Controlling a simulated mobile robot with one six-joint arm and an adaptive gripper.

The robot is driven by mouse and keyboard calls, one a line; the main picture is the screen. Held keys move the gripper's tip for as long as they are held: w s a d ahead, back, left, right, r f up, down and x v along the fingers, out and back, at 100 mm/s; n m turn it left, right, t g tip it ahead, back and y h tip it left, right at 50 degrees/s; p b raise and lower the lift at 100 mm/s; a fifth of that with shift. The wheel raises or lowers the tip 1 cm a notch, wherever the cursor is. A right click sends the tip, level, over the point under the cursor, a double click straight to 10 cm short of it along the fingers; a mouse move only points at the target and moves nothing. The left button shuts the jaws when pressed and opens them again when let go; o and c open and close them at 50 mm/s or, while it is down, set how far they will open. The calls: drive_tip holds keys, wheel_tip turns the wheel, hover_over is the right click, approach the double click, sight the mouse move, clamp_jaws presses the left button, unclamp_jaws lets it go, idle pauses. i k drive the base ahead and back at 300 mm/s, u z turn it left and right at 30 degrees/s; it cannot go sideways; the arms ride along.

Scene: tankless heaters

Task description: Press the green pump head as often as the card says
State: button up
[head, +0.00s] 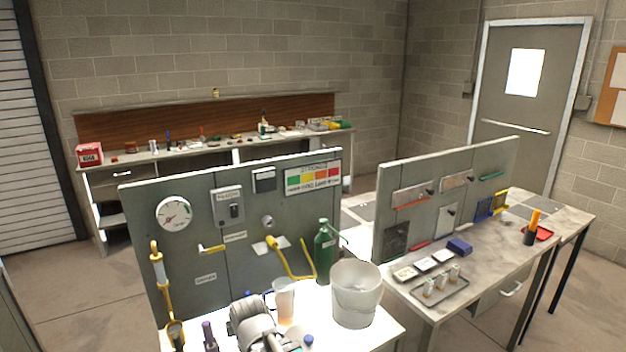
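A green pump bottle (324,262) stands upright on the near bench, against the grey panel and left of a white bucket. Its green pump head (333,230) is at the top, with a spout reaching right. A white card (313,178) with green, yellow, orange and red patches is on the panel above; its lettering is too small to read surely. My gripper (278,342) is low in the picture at the end of my grey arm, left of and nearer than the bottle, apart from it. Its fingers are not clear enough to show open or shut.
The white bucket (355,293) stands close right of the bottle. A clear cup (284,299) and a yellow crank handle (290,258) are left of it. The panel (205,263) blocks the back. A second bench (480,296) with trays stands right.

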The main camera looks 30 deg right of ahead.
sight(323, 222)
drive_tip(key=k, duration=1.35)
drive_tip(key=z, duration=0.2)
drive_tip(key=i, duration=0.4)
drive_tip(key=z, duration=0.65)
drive_tip(key=i, duration=1.1)
drive_tip(key=u, duration=0.3)
